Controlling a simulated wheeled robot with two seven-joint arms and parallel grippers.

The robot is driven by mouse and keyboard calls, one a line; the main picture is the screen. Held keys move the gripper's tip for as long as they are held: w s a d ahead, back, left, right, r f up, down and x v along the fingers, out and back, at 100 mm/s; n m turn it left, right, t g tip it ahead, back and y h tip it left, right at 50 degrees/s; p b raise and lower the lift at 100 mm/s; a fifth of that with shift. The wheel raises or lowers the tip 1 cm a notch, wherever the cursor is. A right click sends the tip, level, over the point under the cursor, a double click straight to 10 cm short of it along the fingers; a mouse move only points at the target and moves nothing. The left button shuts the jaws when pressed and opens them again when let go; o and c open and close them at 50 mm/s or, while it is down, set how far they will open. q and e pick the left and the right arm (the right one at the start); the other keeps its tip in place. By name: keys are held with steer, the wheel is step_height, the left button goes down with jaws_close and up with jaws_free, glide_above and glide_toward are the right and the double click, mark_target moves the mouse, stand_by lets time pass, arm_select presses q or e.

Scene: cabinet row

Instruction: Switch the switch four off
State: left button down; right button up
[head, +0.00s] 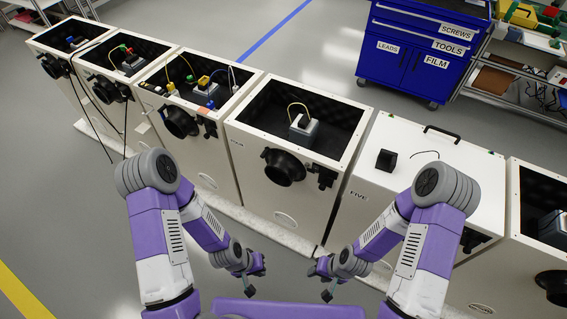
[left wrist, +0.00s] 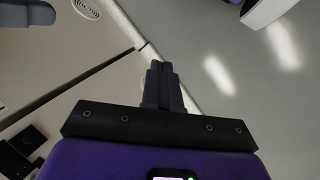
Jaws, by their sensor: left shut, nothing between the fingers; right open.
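The cabinet with a small, hard-to-read label that looks like FOUR (head: 256,183) stands in the middle of the row, open on top. On its front is a small black box-like part (head: 323,176), perhaps the switch, beside a round black funnel-like part (head: 284,167). Its on or off state cannot be told. My left gripper (head: 247,287) hangs low in front of the cabinet row, apart from it. The left wrist view shows its fingers (left wrist: 162,84) shut with nothing between them. My right gripper (head: 327,294) is open and empty, low in front of the cabinets.
Cabinet FIVE (head: 410,195) to the right is covered, with a black block (head: 386,160) and a handle (head: 441,133) on top. More open cabinets line the left, with cables hanging. A blue tool cart (head: 415,50) stands behind. The floor in front is clear.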

stand_by(0.3)
arm_select(q)
steer(key=w+d+n+t+h+b, duration=0.35)
steer(key=w+d+t+b, duration=0.55)
steer(key=w, duration=0.3)
steer(key=w+d+r+n+t+b, duration=0.1)
steer(key=w+r+n+t+b, duration=0.1)
steer(key=w+r+n+t, duration=0.3)
step_height(320, 180, up, 4)
steer(key=n+t, duration=0.2)
steer(key=t, duration=0.1)
steer(key=shift+w+d, duration=0.2)
steer(key=shift+w, duration=0.15)
steer(key=shift+r, duration=0.1)
